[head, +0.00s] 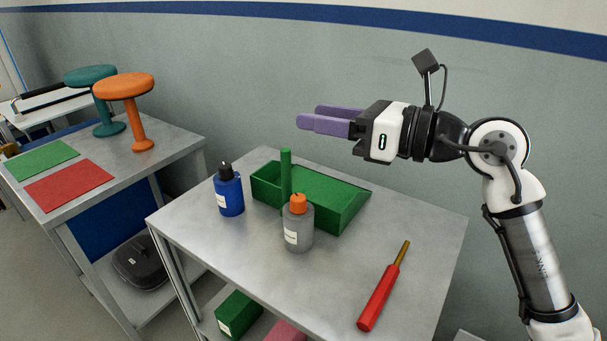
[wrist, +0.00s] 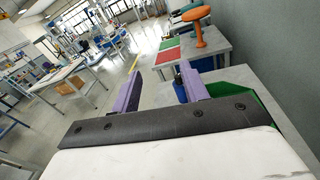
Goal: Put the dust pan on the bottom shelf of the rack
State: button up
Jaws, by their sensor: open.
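The green dust pan (head: 335,200) lies on the top of the grey metal rack (head: 405,220), with its upright handle at its left part. My gripper (head: 313,117) is open and empty, raised in the air above and behind the dust pan, its purple fingers pointing left. In the wrist view the gripper (wrist: 160,85) is open, and part of the dust pan (wrist: 265,108) shows beyond its right finger. The rack's lower shelf shows only in part at the bottom of the head view, holding a green box (head: 239,314) and a pink item (head: 286,331).
A blue bottle (head: 230,192) and a grey bottle with an orange cap (head: 298,225) stand close to the dust pan. A red-handled tool (head: 380,297) lies at the front right. A second table (head: 150,165) at left holds two stools and coloured mats. The wall is behind.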

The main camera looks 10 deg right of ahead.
aim_at(291, 160)
notch_tip(291, 160, down, 6)
jog(key=d+h, duration=0.3)
jog(key=x, duration=0.2)
jog(key=p+x, duration=0.1)
jog(key=x, duration=0.2)
jog(key=f+x, duration=0.1)
jog(key=x, duration=0.1)
jog(key=shift+w+a+f+p, duration=0.1)
jog(key=shift+a+f+p, duration=0.1)
jog(key=shift+p, duration=0.1)
jog(key=shift+f+p+x, duration=0.2)
jog(key=shift+p+x, duration=0.4)
jog(key=shift+x, duration=0.85)
jog(key=shift+f+p+x, duration=0.2)
jog(key=shift+p+x, duration=0.35)
jog(key=shift+x, duration=0.95)
jog(key=shift+d, duration=0.15)
grip_shut()
